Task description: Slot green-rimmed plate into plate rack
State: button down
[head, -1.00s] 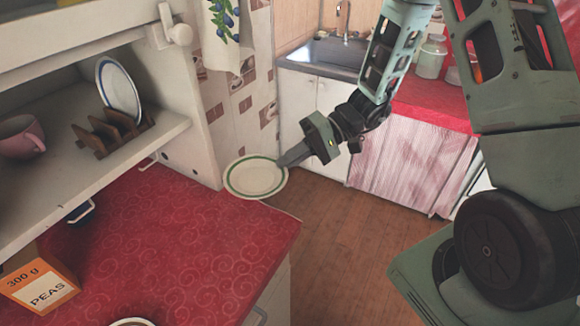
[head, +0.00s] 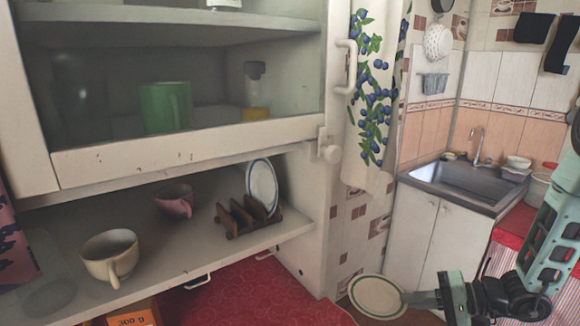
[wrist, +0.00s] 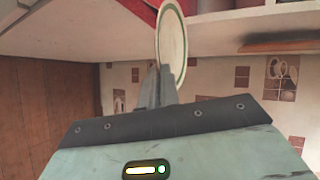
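The green-rimmed plate (head: 377,297) is at the lower middle of the head view, off the counter in front of the tiled wall. My gripper (head: 408,298) is shut on its right edge. In the wrist view the plate (wrist: 172,45) stands edge-up between the closed fingers (wrist: 157,85). The wooden plate rack (head: 245,216) stands on the open shelf under the glass cabinet, up and left of my gripper. A blue-rimmed white plate (head: 263,187) stands upright at its right end; its other slots look empty.
A cream cup (head: 110,257) and a pink cup (head: 175,200) stand on the shelf (head: 190,258) left of the rack. The cabinet (head: 190,145) hangs above. The red counter (head: 262,294) lies below, with an orange peas box (head: 133,315). A sink (head: 460,183) is at the back right.

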jog(key=w+d+f+m+t+h, duration=0.1)
jog(key=d+f+m+t+h, duration=0.1)
jog(key=d+f, duration=0.2)
jog(key=shift+d+f+m+t, duration=0.2)
jog(key=shift+f+m+t, duration=0.15)
jog(key=shift+f, duration=0.55)
jog(key=shift+w, duration=0.1)
